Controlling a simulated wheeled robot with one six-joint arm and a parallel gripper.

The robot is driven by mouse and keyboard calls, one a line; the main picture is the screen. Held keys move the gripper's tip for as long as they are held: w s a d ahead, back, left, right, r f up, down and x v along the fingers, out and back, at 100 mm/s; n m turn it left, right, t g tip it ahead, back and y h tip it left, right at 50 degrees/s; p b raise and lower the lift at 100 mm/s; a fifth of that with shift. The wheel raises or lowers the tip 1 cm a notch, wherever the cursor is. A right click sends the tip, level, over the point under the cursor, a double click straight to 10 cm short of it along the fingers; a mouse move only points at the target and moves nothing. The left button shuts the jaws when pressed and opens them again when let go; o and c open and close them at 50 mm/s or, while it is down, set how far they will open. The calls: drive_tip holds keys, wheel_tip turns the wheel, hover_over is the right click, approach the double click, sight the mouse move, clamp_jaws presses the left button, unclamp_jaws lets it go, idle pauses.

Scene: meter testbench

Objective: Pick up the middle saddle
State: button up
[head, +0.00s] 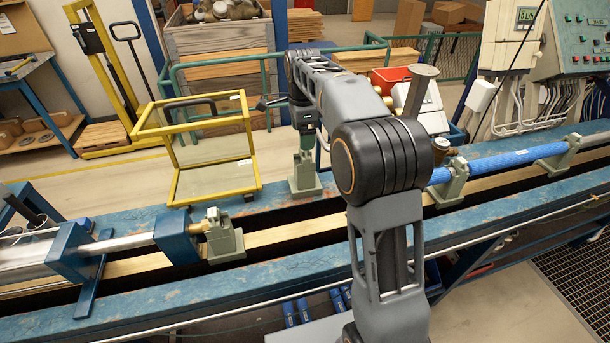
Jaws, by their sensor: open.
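Several grey-green saddles stand along the blue test bench (130,222). The one I take as the middle saddle (304,178) stands upright on the bench's back side, left of my arm. My gripper (306,146) points down directly over its top and is open. The fingertips are small here, and I cannot tell whether they are around the saddle's top or just above it. A left saddle (225,241) stands by a brass fitting. A right saddle (449,184) and a far right saddle (566,157) hold a blue pipe (500,165).
A yellow-framed cart (215,185) stands close behind the bench, left of the gripper. A blue clamp block (177,237) with a metal pipe is at left. A grey funnel-like piece (424,85) rises behind my arm. A control panel (580,35) is at the back right.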

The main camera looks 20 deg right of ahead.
sight(304, 169)
drive_tip(key=shift+s+d+f, duration=0.1)
drive_tip(key=shift+f, duration=1.45)
drive_tip(key=shift+s+d+f, duration=0.1)
drive_tip(key=shift+f, duration=1.4)
clamp_jaws()
